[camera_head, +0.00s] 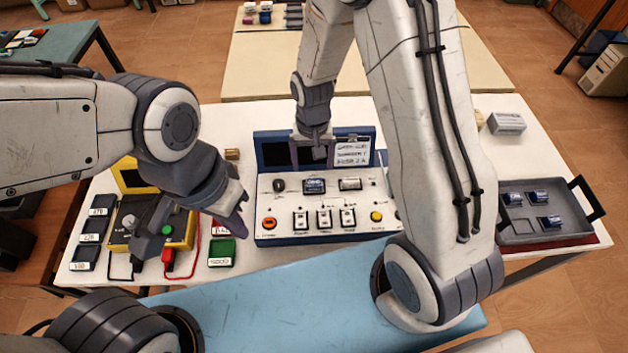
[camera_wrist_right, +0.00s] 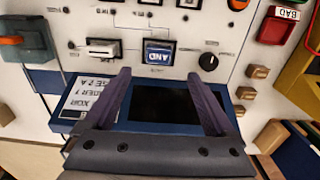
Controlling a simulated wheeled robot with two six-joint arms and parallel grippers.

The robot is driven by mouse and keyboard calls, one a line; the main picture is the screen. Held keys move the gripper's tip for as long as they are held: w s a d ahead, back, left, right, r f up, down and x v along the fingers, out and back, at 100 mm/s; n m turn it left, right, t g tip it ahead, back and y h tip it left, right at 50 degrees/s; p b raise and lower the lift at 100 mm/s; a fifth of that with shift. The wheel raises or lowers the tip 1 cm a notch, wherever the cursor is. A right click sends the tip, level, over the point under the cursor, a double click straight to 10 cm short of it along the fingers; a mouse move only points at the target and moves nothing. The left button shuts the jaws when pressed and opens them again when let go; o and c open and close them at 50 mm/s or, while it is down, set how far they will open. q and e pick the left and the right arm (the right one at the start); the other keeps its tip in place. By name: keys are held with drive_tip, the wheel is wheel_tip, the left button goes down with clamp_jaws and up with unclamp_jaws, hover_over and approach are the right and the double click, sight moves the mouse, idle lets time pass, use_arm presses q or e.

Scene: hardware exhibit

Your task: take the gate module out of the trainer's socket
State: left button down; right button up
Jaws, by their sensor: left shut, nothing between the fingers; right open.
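The trainer (camera_head: 330,212) is a white panel with a raised blue back that holds a dark screen and a label. The gate module (camera_head: 314,186) is a small blue block seated in its socket at the panel's upper middle. In the right wrist view the module (camera_wrist_right: 158,52) reads AND. My right gripper (camera_wrist_right: 160,76) is open, its fingers spread over the blue back and screen, short of the module and roughly in line with it. In the head view my right gripper (camera_head: 313,158) is over the blue back. My left gripper (camera_head: 239,222) is shut and empty, left of the trainer.
A grey tray (camera_head: 516,237) with several blue modules is at the right. A yellow instrument (camera_head: 122,240), black labelled pieces (camera_head: 90,238), a green tray (camera_head: 222,252) and a red one are at the left. Switches and knobs surround the socket. A grey box (camera_head: 507,123) stands back right.

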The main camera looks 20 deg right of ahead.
sight(314, 182)
wheel_tip(314, 182, down, 2)
drive_tip(key=shift+s+d+f, duration=0.1)
drive_tip(key=shift+f, duration=0.15)
wheel_tip(314, 182, down, 4)
drive_tip(key=shift+s+r+p, duration=0.15)
drive_tip(key=shift+p, duration=0.85)
drive_tip(key=shift+f, duration=0.7)
drive_tip(key=shift+c, duration=0.3)
clamp_jaws()
drive_tip(key=shift+r, duration=0.15)
